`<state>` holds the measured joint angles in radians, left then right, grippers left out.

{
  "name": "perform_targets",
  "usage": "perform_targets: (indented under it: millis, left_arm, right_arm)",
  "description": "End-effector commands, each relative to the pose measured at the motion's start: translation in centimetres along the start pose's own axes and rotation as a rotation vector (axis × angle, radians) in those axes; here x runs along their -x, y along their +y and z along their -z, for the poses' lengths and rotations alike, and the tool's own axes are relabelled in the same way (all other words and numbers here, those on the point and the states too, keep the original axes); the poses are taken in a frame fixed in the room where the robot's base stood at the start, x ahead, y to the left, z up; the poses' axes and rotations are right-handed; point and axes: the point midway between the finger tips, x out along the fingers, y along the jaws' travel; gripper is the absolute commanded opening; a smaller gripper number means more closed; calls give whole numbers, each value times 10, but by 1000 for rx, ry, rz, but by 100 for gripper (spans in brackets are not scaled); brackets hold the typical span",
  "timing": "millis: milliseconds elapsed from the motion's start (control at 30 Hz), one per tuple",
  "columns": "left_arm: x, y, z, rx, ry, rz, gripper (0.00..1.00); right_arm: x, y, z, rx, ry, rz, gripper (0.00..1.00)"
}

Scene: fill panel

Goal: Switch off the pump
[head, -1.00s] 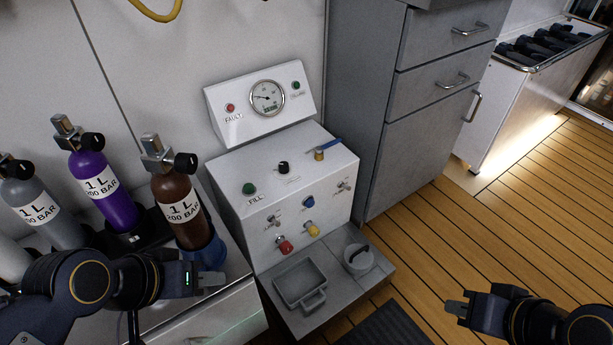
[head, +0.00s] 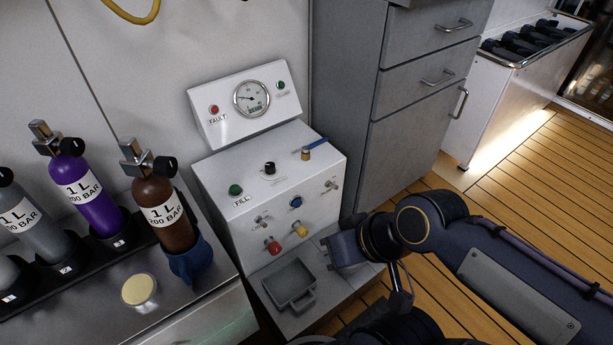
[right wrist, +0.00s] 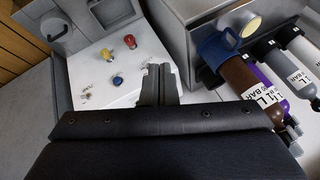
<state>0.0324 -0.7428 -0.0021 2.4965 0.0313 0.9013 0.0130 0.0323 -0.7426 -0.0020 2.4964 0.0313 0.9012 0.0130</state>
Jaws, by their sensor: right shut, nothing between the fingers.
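The white fill panel (head: 225,180) stands against the wall. Its top carries a green button (head: 235,189) marked FILL, a black knob (head: 269,168) and a blue-handled brass valve (head: 306,154). Its front has a red knob (head: 273,246), a yellow knob (head: 299,229), a blue knob (head: 296,202) and small metal switches, one at the right (head: 331,184). Their labels are too small to read, so I cannot tell which control is the pump's. My right gripper (head: 334,246) is shut and empty, low before the panel's right side. It also shows in the right wrist view (right wrist: 158,85). My left gripper is out of view.
The sloped top box has a gauge (head: 252,98), a red FAULT lamp (head: 214,109) and a green lamp (head: 281,85). Cylinders stand left, the brown one (head: 161,206) in a blue holder (head: 190,259). A grey tray (head: 270,286) lies below. Grey drawers (head: 415,110) stand right.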

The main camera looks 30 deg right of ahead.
Motion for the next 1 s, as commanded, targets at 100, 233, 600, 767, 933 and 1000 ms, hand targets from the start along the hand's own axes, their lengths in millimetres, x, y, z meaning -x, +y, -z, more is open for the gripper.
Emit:
perform_targets:
  millis: [100,233,600,767,933,1000]
  left_arm:
    - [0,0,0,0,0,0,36]
    - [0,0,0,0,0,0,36]
    - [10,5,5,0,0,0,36]
    - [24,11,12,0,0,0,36]
    - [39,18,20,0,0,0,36]
    - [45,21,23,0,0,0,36]
  right_arm:
    - [0,0,0,0,0,0,0]
    - [0,0,0,0,0,0,0]
    - [9,9,37,9,-31,-43,0]
    - [8,33,100,32,-86,-125,0]
    - [-13,72,166,73,-155,-224,0]
    - [-27,92,188,93,-189,-265,0]
